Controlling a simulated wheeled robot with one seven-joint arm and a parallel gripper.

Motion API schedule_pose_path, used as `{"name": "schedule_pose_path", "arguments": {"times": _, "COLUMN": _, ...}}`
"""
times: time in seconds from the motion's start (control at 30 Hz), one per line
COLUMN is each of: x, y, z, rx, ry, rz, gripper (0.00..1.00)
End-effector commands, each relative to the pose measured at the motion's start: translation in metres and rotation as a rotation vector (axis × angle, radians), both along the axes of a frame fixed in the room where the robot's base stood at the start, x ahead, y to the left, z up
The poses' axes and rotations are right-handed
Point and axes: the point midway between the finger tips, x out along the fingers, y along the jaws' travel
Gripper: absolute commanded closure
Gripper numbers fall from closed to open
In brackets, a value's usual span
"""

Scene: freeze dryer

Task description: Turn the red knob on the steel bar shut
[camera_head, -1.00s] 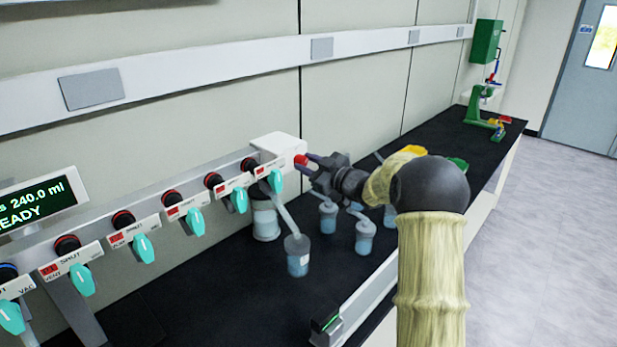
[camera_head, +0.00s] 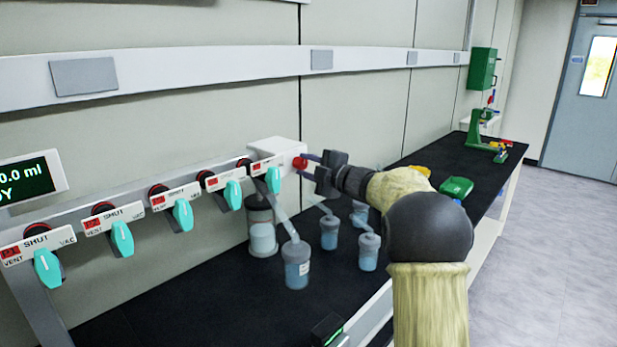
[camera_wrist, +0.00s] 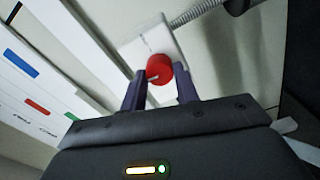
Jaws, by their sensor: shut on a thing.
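The red knob (camera_head: 300,163) sticks out of the end of a white block (camera_head: 274,148) at the right end of the steel bar (camera_head: 205,178). My gripper (camera_head: 306,165) reaches it from the right, with its fingers at the knob. In the wrist view the red knob (camera_wrist: 159,69) sits between the two dark fingertips of my gripper (camera_wrist: 159,88), which are shut on it. A small pale mark shows on the knob's face. The fingers hide part of the knob's sides.
Several teal-handled valves (camera_head: 183,215) with labels line the bar. Cups with blue liquid (camera_head: 296,265) stand or hang below, close under my arm. A display (camera_head: 25,180) is at the left. A green press (camera_head: 480,130) stands at the bench's far end.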

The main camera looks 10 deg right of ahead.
Motion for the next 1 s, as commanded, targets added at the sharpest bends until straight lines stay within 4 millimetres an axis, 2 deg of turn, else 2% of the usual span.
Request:
{"name": "schedule_pose_path", "arguments": {"times": 0.3, "x": 0.0002, "y": -0.0009, "z": -0.0018, "rx": -0.088, "ry": -0.061, "rz": -0.002, "gripper": 0.93}}
{"name": "schedule_pose_path", "arguments": {"times": 0.73, "x": 0.0001, "y": -0.0010, "z": -0.0014, "rx": -0.096, "ry": -0.065, "rz": -0.002, "gripper": 0.93}}
{"name": "schedule_pose_path", "arguments": {"times": 0.77, "x": 0.0001, "y": -0.0010, "z": -0.0015, "rx": -0.096, "ry": -0.065, "rz": -0.002, "gripper": 0.64}}
{"name": "schedule_pose_path", "arguments": {"times": 0.83, "x": 0.0002, "y": -0.0009, "z": -0.0014, "rx": -0.095, "ry": -0.066, "rz": -0.002, "gripper": 0.50}}
{"name": "schedule_pose_path", "arguments": {"times": 1.0, "x": 0.0001, "y": -0.0004, "z": -0.0011, "rx": -0.094, "ry": -0.066, "rz": -0.001, "gripper": 0.48}}
